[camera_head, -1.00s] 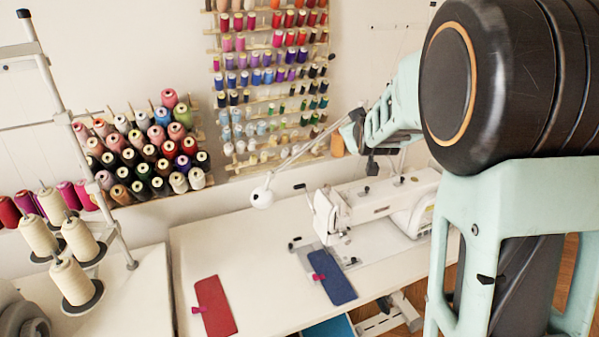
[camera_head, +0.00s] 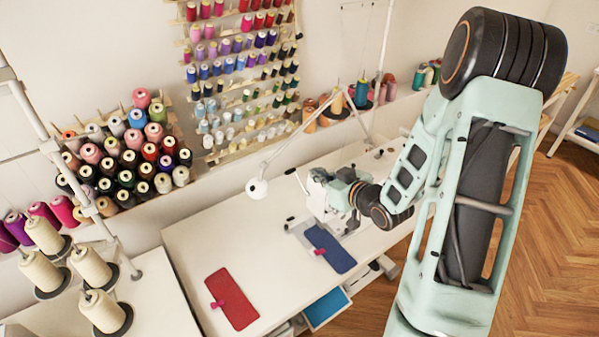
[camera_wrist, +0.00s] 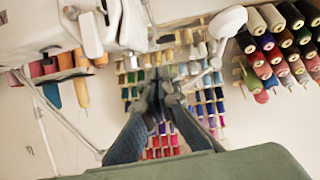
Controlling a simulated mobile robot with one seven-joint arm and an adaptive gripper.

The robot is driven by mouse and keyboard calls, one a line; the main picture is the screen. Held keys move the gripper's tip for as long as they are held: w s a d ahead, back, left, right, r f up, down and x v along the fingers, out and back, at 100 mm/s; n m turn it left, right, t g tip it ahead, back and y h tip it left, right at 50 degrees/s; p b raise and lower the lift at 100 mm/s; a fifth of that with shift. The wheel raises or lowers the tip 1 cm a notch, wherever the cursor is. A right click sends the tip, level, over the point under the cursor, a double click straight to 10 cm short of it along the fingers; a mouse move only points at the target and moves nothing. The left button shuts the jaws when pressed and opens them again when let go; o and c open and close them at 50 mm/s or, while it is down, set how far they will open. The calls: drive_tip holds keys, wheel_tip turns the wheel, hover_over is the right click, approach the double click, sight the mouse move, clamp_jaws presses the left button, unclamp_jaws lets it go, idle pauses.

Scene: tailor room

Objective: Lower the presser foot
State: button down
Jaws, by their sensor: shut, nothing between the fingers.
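The white sewing machine (camera_head: 320,204) stands on the white table, largely covered by my wrist and gripper in the head view. In the wrist view, the white machine head (camera_wrist: 55,22) fills the upper left, with small metal parts on it. I cannot make out the presser foot or its lever clearly. My gripper (camera_wrist: 158,88) is shut and empty, its fingertips to the right of and below the machine head in the wrist view. In the head view my gripper (camera_head: 338,188) is at the machine's head end; whether it touches is unclear.
A blue cloth piece (camera_head: 329,248) lies by the machine's front, and a red one (camera_head: 231,299) lies to the left. A white lamp (camera_head: 257,188) on a thin arm hangs close by; it also shows in the wrist view (camera_wrist: 228,22). Thread racks (camera_head: 240,80) line the wall.

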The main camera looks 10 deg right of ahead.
drive_tip(key=w+a+f+y+b, duration=0.1)
drive_tip(key=w+a+f, duration=0.3)
drive_tip(key=w, duration=0.5)
drive_tip(key=shift+w+a+t+b, duration=0.25)
drive_tip(key=shift+a+t+b, duration=0.1)
drive_tip(key=shift+a, duration=0.35)
